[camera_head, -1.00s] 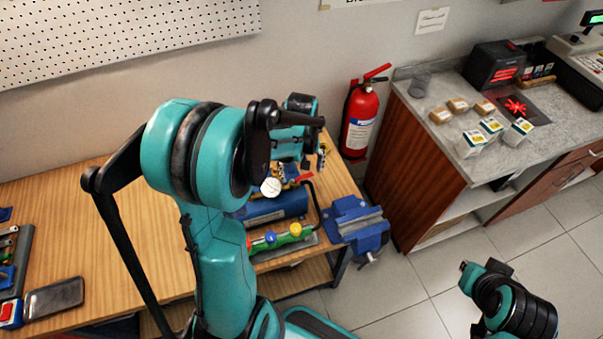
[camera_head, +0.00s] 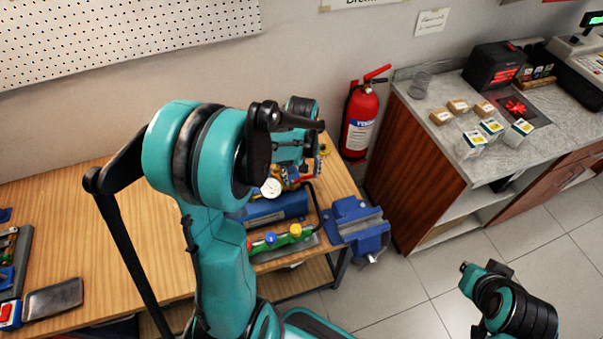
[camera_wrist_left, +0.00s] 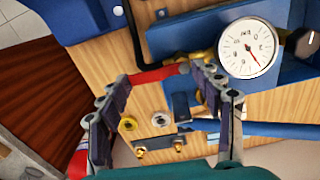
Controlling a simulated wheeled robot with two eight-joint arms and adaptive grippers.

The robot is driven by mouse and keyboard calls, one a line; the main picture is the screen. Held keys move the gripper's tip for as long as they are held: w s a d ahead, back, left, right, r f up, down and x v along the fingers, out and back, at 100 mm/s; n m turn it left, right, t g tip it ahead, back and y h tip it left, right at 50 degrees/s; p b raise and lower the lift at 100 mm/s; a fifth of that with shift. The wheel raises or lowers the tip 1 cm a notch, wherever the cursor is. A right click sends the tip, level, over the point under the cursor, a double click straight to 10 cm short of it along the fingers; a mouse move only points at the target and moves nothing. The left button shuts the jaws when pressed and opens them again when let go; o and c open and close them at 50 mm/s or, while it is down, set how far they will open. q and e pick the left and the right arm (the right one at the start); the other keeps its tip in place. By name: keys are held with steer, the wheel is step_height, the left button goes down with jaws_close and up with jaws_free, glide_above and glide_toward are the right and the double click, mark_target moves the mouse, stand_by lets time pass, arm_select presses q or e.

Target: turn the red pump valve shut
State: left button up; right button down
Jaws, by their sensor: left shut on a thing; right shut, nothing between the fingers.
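The red valve lever (camera_wrist_left: 158,74) shows in the left wrist view, lying across between the fingertips of my left gripper (camera_wrist_left: 156,80). The gripper is shut on it, one finger at each end of the visible red part. The lever's right end meets a brass fitting beside the blue pump (camera_wrist_left: 185,38). A round white pressure gauge (camera_wrist_left: 247,47) sits right of the lever. In the head view the gauge (camera_head: 271,187) and blue pump body (camera_head: 277,209) show below my left arm, which hides most of the valve. My right gripper (camera_head: 466,268) is shut and empty over the floor.
The pump stands on a wooden workbench (camera_head: 60,237). A blue vise (camera_head: 357,226) is at the bench's right edge, and a green level (camera_head: 285,240) lies before the pump. A red fire extinguisher (camera_head: 361,120) and a stone-topped counter (camera_head: 450,141) stand right.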

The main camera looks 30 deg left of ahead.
arm_select(q)
steer(key=m, duration=0.2)
steer(key=s+m, duration=0.1)
steer(key=shift+d+m+b, duration=0.35)
steer(key=shift+m+b, duration=0.05)
steer(key=m, duration=0.2)
steer(key=s+m, duration=0.1)
steer(key=m, duration=0.1)
steer(key=shift+d+m+b, duration=0.15)
steer(key=shift+m+b, duration=0.15)
steer(key=shift+b, duration=0.05)
steer(key=m, duration=0.2)
steer(key=s+m, duration=0.1)
steer(key=m, duration=0.1)
steer(key=shift+s, duration=0.1)
steer(key=shift+s+a+m+b, duration=0.2)
steer(key=shift+s+m+b, duration=0.05)
steer(key=shift+m, duration=0.95)
steer(key=shift+s+a+m+b, duration=0.15)
steer(key=shift+s+m+b, duration=0.1)
steer(key=shift+m, duration=0.95)
steer(key=o, duration=1.2)
steer(key=shift+c, duration=0.2)
steer(key=shift+r, duration=0.1)
